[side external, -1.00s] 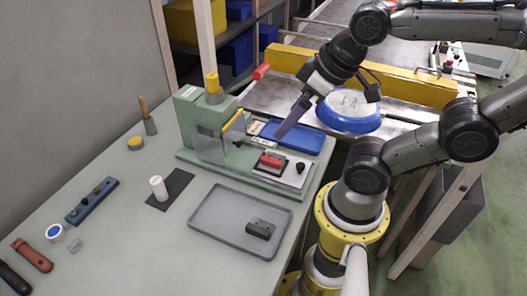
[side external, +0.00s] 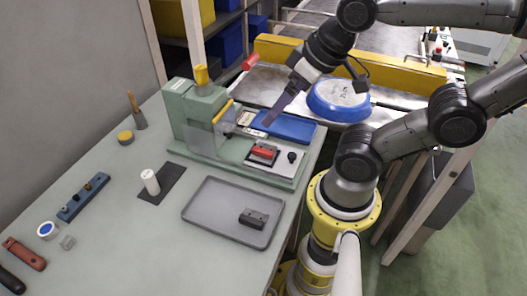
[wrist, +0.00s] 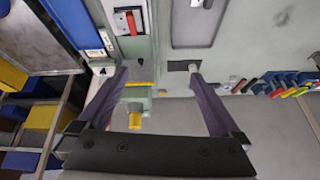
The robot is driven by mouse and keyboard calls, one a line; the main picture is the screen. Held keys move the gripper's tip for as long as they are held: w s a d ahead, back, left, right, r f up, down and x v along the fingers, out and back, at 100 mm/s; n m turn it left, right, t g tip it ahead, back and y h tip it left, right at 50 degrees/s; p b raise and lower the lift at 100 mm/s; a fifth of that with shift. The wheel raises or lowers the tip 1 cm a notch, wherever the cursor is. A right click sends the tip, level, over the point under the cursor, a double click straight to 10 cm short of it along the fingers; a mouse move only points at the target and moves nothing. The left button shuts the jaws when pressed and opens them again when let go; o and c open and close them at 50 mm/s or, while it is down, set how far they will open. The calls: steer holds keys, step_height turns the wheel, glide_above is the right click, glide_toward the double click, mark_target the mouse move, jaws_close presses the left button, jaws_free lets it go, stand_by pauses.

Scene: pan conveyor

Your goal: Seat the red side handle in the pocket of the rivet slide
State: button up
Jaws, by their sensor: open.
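The red side handle (side external: 263,153) lies in the dark-rimmed pocket of the rivet slide (side external: 280,165), on the press's green base. In the wrist view the red handle (wrist: 131,23) shows inside the dark pocket, near the top; I cannot tell whether it sits fully flush. My gripper (side external: 268,122) is above and behind the slide, between the press and the blue tray, apart from the handle. In the wrist view my gripper (wrist: 158,74) has its two fingers wide apart with nothing held between them.
The green press (side external: 197,115) with a clear guard and yellow lever stands left of my gripper. An empty blue tray (side external: 290,128) is behind the slide. A grey tray (side external: 210,200) holds a dark block (side external: 253,218). A blue pan (side external: 338,98) sits on the conveyor.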

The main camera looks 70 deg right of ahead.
steer(key=m, duration=0.2)
steer(key=m+g, duration=0.6)
steer(key=m, duration=0.8)
glide_above(263, 149)
step_height(263, 149, down, 7)
steer(key=f, duration=0.7)
steer(key=shift+a+f, duration=0.25)
steer(key=shift+d+f, duration=0.2)
steer(key=shift+f, duration=1.2)
steer(key=shift+d+f, duration=0.15)
steer(key=shift+f, duration=1.2)
steer(key=c, duration=1.5)
steer(key=shift+r, duration=0.15)
